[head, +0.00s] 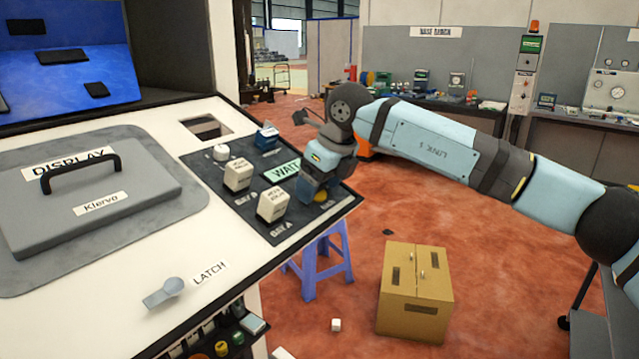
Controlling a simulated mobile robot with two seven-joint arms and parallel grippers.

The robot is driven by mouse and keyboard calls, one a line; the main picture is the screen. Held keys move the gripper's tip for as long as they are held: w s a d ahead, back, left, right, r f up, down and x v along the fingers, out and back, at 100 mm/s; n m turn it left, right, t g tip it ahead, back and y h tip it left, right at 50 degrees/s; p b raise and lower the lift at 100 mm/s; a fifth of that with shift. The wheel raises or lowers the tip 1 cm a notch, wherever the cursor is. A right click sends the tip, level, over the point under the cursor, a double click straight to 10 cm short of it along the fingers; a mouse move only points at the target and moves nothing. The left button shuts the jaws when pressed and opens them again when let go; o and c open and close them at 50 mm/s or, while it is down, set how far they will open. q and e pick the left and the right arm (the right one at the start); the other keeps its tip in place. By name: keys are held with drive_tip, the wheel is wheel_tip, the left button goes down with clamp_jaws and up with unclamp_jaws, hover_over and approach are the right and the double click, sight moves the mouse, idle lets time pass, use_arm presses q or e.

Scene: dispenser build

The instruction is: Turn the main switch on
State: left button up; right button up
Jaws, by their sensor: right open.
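The black control panel (228,208) is set in the white counter. It carries a small white knob (221,153), a blue block-like part (266,137) at its back edge, and two white labelled cubes, one (238,175) behind the other (272,205). A pale green WAIT sign (282,171) lies beside them. I cannot tell which part is the main switch; no label for it is readable. My left gripper is out of view.
A grey DISPLAY lid (110,205) with a black handle covers the counter's left. A LATCH lever (165,292) lies at its front. A purple stool (326,262) and a cardboard box (415,290) stand on the red floor to the right. A bench is behind.

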drive_tip(key=shift+r, duration=0.1)
drive_tip(key=v, duration=1.3)
drive_tip(key=shift+r, duration=0.35)
drive_tip(key=shift+s+d, duration=0.1)
